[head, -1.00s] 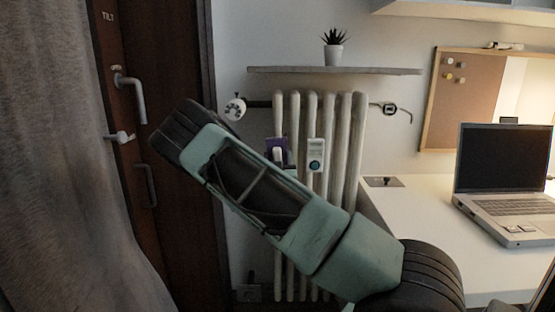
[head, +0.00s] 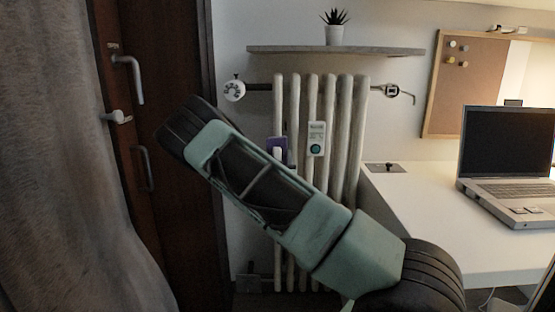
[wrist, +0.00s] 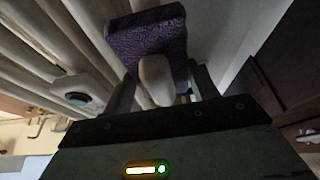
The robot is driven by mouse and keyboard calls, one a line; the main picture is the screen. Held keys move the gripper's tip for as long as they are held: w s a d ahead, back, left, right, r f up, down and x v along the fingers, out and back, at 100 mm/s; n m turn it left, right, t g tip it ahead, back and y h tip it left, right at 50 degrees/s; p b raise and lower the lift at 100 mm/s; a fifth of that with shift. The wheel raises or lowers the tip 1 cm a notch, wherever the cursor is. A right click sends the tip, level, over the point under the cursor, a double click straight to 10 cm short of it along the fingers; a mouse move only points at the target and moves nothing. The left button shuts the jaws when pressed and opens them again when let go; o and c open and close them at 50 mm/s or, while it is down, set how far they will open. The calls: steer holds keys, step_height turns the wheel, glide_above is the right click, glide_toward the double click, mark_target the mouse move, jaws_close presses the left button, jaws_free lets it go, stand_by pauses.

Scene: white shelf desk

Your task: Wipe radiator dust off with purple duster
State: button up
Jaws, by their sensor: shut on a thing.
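The white ribbed radiator (head: 343,130) stands against the wall under a shelf. In the wrist view its columns (wrist: 60,40) run along the upper left. The purple duster (wrist: 150,40) has a speckled purple head and a pale handle. My gripper (wrist: 160,85) is shut on the pale handle, with the purple head beyond the fingertips, close beside the columns. In the head view a small part of the duster (head: 277,147) shows in front of the left columns. My arm hides the lower left of the radiator. I cannot tell whether the duster touches it.
A meter (head: 316,139) is fixed on the radiator front. A valve knob (head: 234,90) sits at its left. A shelf (head: 380,50) with a potted plant (head: 335,28) hangs above. A white desk (head: 430,220) with a laptop (head: 505,155) stands right. A curtain (head: 60,160) hangs left.

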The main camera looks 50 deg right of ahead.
mark_target(278, 151)
steer(key=shift+f+b, duration=1.25)
steer(key=shift+f, duration=0.4)
steer(key=shift+a+r+p, duration=0.1)
steer(key=shift+r+p, duration=1.05)
steer(key=shift+r, duration=0.65)
steer(key=shift+r+p, duration=0.95)
steer(key=shift+r, duration=0.65)
steer(key=shift+r+p, duration=2.65)
steer(key=shift+r, duration=2.15)
step_height(278, 151, down, 4)
steer(key=b, duration=0.3)
steer(key=shift+r, duration=0.15)
step_height(278, 151, down, 3)
steer(key=b, duration=0.3)
steer(key=shift+f+b, duration=4.75)
steer(key=shift+f, duration=0.1)
steer(key=shift+r, duration=0.1)
